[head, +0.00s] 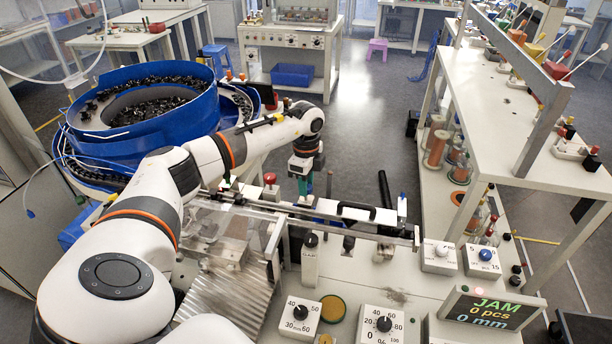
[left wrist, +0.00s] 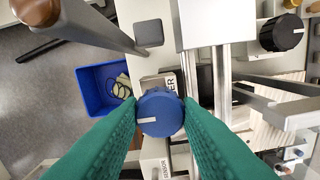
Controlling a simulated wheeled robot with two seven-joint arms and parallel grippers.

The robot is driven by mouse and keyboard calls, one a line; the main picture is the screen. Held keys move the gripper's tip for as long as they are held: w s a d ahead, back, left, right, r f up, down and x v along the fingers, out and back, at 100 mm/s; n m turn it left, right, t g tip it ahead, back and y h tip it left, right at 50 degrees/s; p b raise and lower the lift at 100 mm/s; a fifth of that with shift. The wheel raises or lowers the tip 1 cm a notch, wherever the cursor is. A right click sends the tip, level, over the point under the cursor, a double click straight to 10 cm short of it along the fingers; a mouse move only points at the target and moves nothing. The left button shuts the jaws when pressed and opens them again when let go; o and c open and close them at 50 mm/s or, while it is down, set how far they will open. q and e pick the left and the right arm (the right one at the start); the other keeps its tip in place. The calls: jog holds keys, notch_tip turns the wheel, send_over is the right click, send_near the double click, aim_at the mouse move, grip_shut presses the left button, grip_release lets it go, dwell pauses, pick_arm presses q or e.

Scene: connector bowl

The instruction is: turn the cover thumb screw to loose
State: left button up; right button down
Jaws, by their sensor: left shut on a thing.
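My left gripper (head: 303,186) reaches over the feeder track from the left, fingers pointing down. In the left wrist view its two green fingers (left wrist: 160,117) are shut on the sides of a round blue thumb screw (left wrist: 160,112). The screw's white mark points to the left in that view. A label (left wrist: 160,82) beside it is partly covered; only the letters "ER" show. In the head view the fingers hide the screw. My right gripper is not in view.
A blue bowl feeder (head: 145,118) full of dark parts stands at the left. A display (head: 492,308) reads JAM, 0 pcs, 0 mm. Dial boxes (head: 384,325) stand at the bench front. A blue bin (left wrist: 105,90) lies below the bench edge. A shelf rack (head: 515,90) stands at right.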

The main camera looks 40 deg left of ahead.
pick_arm(q)
jog(key=shift+w+a+r, duration=0.1)
jog(key=shift+a+r, duration=0.05)
jog(key=shift+r, duration=0.1)
jog(key=o, duration=0.8)
jog(key=shift+o, duration=0.8)
jog(key=shift+f, duration=0.15)
notch_tip(320, 180, up, 12)
jog(key=b, duration=0.4)
